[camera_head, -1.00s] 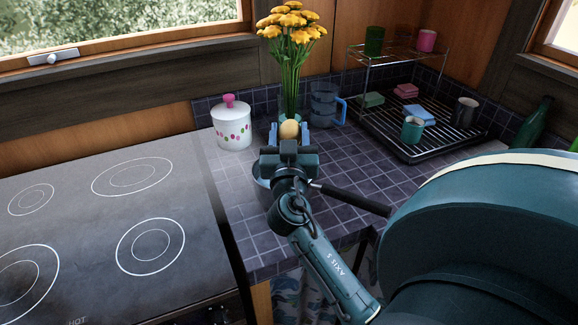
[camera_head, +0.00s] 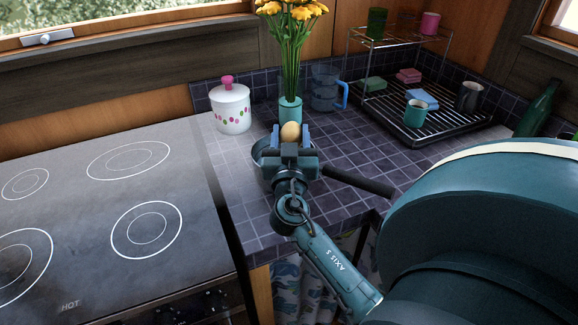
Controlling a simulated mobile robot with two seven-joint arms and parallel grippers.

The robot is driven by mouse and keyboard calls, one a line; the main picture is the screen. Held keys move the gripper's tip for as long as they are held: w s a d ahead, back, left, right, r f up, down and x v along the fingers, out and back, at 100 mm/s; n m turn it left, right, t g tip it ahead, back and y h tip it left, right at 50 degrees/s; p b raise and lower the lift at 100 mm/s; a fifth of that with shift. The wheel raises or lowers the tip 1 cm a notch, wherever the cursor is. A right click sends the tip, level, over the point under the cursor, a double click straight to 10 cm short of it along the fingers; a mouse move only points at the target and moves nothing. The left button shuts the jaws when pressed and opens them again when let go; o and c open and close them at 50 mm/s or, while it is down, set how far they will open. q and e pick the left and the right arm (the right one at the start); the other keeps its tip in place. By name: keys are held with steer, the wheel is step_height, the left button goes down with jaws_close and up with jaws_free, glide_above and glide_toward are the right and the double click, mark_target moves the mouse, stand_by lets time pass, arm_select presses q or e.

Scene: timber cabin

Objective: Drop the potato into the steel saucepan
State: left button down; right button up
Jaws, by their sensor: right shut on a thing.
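The potato (camera_head: 290,131) is a small tan lump between the blue fingertips of my right gripper (camera_head: 290,136). The gripper is shut on it and holds it up over the tiled counter. The steel saucepan (camera_head: 260,153) is mostly hidden under and behind my right gripper; part of its round rim shows on the left. Its dark handle (camera_head: 358,181) sticks out to the right. The potato appears above the pan's far side; its exact height over the pan is hard to tell. My left gripper is not in view.
A teal vase (camera_head: 290,114) with yellow flowers stands just behind. A white lidded jar (camera_head: 232,109) is to the left, a clear jug (camera_head: 326,88) to the right. A drying rack (camera_head: 440,127) with cups stands farther right. The stove top (camera_head: 95,205) is bare.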

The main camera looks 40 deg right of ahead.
steer(key=o, duration=1.1)
steer(key=shift+r, duration=0.1)
step_height(320, 180, up, 10)
steer(key=shift+f+p, duration=0.1)
steer(key=shift+p, duration=0.65)
steer(key=shift+s+a, duration=0.1)
